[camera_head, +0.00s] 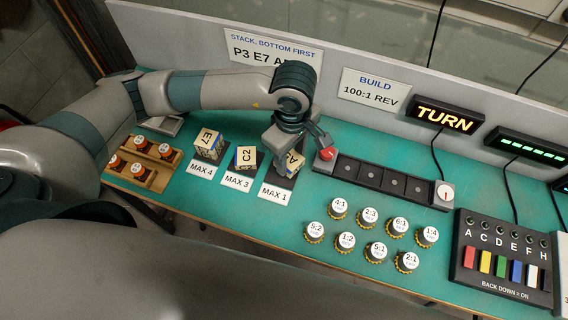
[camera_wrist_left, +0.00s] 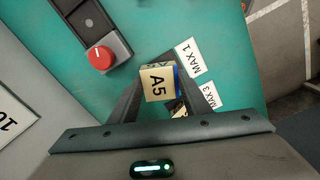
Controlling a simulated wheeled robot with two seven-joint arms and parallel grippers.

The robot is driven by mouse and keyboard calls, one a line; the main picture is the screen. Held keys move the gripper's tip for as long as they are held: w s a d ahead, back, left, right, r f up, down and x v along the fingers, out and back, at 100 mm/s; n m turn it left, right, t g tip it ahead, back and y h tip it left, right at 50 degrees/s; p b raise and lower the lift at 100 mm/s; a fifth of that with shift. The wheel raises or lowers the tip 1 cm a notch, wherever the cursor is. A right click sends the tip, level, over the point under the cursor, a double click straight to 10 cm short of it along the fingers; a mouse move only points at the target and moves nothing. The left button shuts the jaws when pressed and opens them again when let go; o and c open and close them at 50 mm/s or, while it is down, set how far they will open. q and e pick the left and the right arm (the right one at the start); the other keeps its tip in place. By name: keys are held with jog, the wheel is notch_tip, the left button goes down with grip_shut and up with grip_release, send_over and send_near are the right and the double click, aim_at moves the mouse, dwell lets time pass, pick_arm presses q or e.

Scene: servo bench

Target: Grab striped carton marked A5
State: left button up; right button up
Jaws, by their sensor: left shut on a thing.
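The striped carton marked A5 (camera_head: 293,161) stands at the MAX 1 spot, partly covered by my left gripper in the head view. In the left wrist view the carton (camera_wrist_left: 158,84) shows its cream A5 face between my two fingers. My left gripper (camera_wrist_left: 162,92) is shut on this carton, with a finger along each side. In the head view the left gripper (camera_head: 290,150) comes down over the carton from above. Whether the carton touches its pad is hidden. My right gripper is in neither view.
Cartons C2 (camera_head: 246,158) and E7 (camera_head: 208,145) stand to the left at MAX 3 and MAX 4. A red knob (camera_head: 327,154) on a dark strip is close on the right. Several round gears (camera_head: 370,217) lie in front. A sign wall (camera_head: 330,75) stands behind.

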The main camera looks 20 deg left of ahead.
pick_arm(q)
jog(key=w+d+r+b, duration=0.1)
jog(key=d+r+b, duration=0.3)
jog(key=d, duration=0.6)
notch_tip(320, 180, up, 2)
jog(key=shift+w+r, duration=0.1)
jog(key=shift+w, duration=0.15)
